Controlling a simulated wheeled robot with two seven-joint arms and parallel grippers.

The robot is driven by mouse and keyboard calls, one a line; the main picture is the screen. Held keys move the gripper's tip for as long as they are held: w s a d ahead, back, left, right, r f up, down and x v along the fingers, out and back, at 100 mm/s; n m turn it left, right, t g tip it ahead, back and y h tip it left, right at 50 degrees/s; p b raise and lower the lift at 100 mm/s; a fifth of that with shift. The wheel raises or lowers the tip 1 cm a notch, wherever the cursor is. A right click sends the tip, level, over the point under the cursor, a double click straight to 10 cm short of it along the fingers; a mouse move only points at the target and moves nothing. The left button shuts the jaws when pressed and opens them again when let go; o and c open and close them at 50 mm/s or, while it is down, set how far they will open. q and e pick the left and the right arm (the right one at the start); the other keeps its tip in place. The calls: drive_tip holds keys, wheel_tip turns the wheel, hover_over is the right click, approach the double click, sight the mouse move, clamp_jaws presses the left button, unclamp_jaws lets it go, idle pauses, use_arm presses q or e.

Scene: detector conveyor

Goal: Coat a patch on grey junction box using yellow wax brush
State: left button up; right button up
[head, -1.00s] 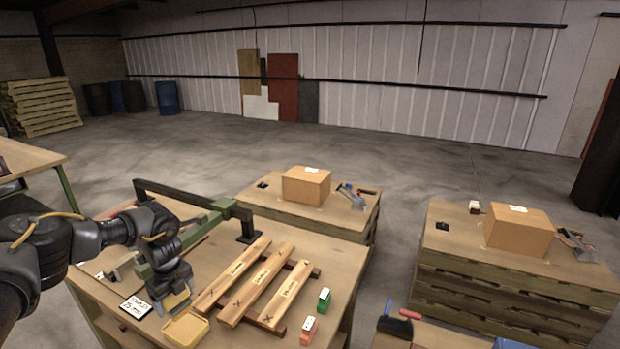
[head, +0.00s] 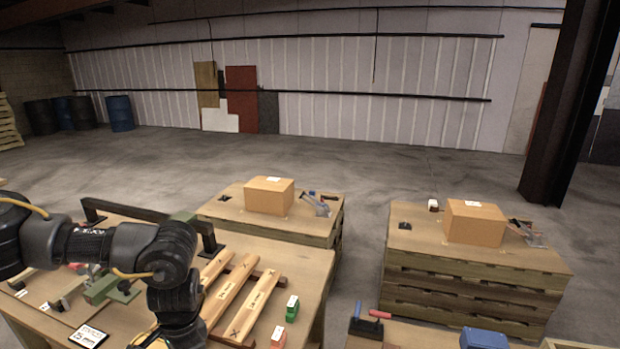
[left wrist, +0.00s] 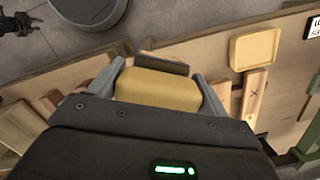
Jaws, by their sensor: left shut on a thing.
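The yellow wax brush (left wrist: 158,92) is in the left wrist view, a yellow block with a grey-brown strip along its far side. My left gripper (left wrist: 160,84) is shut on it, one finger on each side. In the head view my left wrist is at the bottom edge and hides the brush. A dark gripper-like shape (left wrist: 20,24), probably my right gripper, is at the top left of the left wrist view, too small to read. I cannot make out a grey junction box in either view.
A shallow yellow tray (left wrist: 254,58) lies on the wooden bench. A blue box (head: 484,338) stands at the bottom right. Cardboard boxes (head: 268,195) stand on stacks behind.

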use_arm(q)
drive_tip(key=d+r+m, duration=0.1)
drive_tip(key=s+d+r+b, duration=0.1)
drive_tip(key=r, duration=0.1)
drive_tip(key=shift+s+m, duration=0.15)
drive_tip(key=shift+m, duration=0.25)
drive_tip(key=shift+d+r, duration=0.1)
drive_tip(key=shift+r, duration=0.05)
drive_tip(key=shift+w, duration=0.25)
drive_tip(key=n, duration=0.5)
